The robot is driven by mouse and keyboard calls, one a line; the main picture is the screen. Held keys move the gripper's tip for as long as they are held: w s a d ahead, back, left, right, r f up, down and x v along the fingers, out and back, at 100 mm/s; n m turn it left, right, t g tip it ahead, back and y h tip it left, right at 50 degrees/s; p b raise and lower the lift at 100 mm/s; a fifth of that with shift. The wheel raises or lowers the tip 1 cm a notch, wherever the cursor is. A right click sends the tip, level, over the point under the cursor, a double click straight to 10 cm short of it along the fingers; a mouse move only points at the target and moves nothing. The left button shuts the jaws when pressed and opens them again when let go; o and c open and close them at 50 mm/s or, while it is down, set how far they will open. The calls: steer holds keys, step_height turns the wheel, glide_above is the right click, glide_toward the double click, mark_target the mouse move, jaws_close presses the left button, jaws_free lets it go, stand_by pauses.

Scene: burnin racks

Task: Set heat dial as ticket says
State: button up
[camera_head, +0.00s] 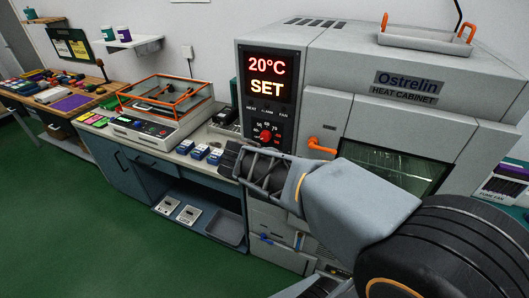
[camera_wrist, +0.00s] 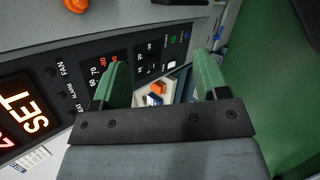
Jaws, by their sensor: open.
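The heat cabinet (camera_head: 428,95) stands at the right, and its display (camera_head: 267,76) reads 20°C SET. The red heat dial (camera_head: 266,136) is on the dark panel below the display, with small numbers around it; I cannot read its setting surely. My gripper (camera_head: 236,160) is below and left of the dial in the head view. In the wrist view my gripper (camera_wrist: 160,75) is open and empty, with green fingers apart. There the sideways panel (camera_wrist: 75,85) lies behind the fingers, and the left finger covers most of the dial. No ticket is readable.
An orange door handle (camera_head: 321,146) sticks out right of the dial. Blue-and-white blocks (camera_head: 200,152) stand on the counter left of my gripper. An orange-framed clear box (camera_head: 168,98) is farther left. The green floor (camera_head: 90,235) is free.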

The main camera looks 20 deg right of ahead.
steer(key=w+f+n+t+h+b, duration=0.2)
steer(key=w+f+n+h+b, duration=0.2)
steer(key=w+n, duration=0.15)
steer(key=n+t+h+b, duration=0.2)
steer(key=n+t+b, duration=0.1)
steer(key=n+t, duration=0.4)
glide_toward(264, 138)
steer(key=shift+n+g, duration=0.25)
steer(key=shift+g, duration=0.35)
steer(key=x, duration=0.3)
steer(key=p+x, duration=0.1)
steer(key=x, duration=0.2)
steer(key=p+x, duration=0.1)
steer(key=x, duration=0.1)
steer(key=shift+w+d+r, duration=0.25)
steer(key=shift+w+r, duration=0.15)
steer(key=shift+c, duration=0.3)
steer(key=c, duration=0.9)
steer(key=shift+f+b, duration=0.1)
steer(key=shift+b, duration=0.2)
steer(key=shift+b, duration=0.35)
